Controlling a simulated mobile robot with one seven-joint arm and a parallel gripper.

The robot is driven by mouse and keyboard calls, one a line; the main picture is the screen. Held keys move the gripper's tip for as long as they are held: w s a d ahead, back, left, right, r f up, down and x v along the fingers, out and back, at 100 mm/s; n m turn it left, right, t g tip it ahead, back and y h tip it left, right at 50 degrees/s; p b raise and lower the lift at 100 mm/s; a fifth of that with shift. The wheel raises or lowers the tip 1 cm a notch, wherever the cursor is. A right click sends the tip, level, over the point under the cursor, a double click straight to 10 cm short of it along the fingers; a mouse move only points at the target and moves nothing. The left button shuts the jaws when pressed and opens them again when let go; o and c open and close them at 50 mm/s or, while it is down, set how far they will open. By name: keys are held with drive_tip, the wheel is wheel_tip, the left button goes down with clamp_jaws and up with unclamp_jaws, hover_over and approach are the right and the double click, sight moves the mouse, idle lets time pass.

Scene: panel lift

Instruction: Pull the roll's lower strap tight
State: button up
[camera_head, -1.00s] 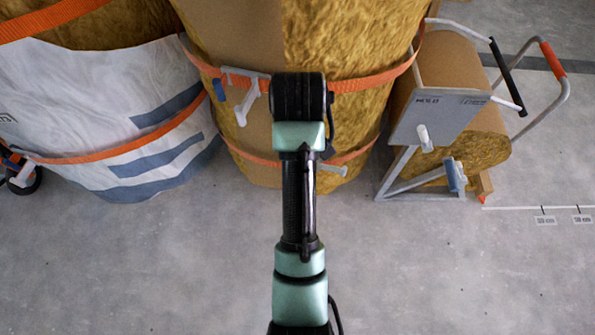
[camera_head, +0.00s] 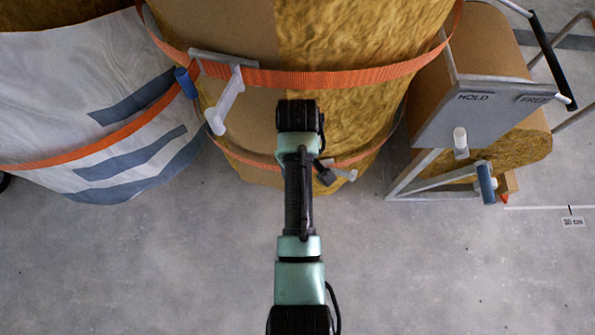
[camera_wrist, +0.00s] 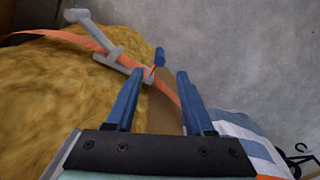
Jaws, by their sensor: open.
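The tan insulation roll (camera_head: 360,35) stands upright in the head view. Its orange upper strap (camera_head: 340,78) crosses it and carries a pale lever (camera_head: 228,100) and a blue tab (camera_head: 187,82). In the wrist view my gripper (camera_wrist: 158,76) is open and empty. Just beyond the fingertips are a grey buckle with lever (camera_wrist: 113,55) and a blue tab (camera_wrist: 159,57) on an orange strap.
A white-and-blue wrapped roll (camera_head: 60,90) with an orange strap stands at left. At right is a metal cart (camera_head: 450,125) marked HOLD and FREE, with a brown roll. The grey floor (camera_head: 150,270) in front is clear.

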wheel_tip(320, 180, down, 8)
drive_tip(key=b, duration=0.3)
drive_tip(key=shift+f+b, duration=0.2)
drive_tip(key=shift+b, duration=0.15)
clamp_jaws()
idle(1.1)
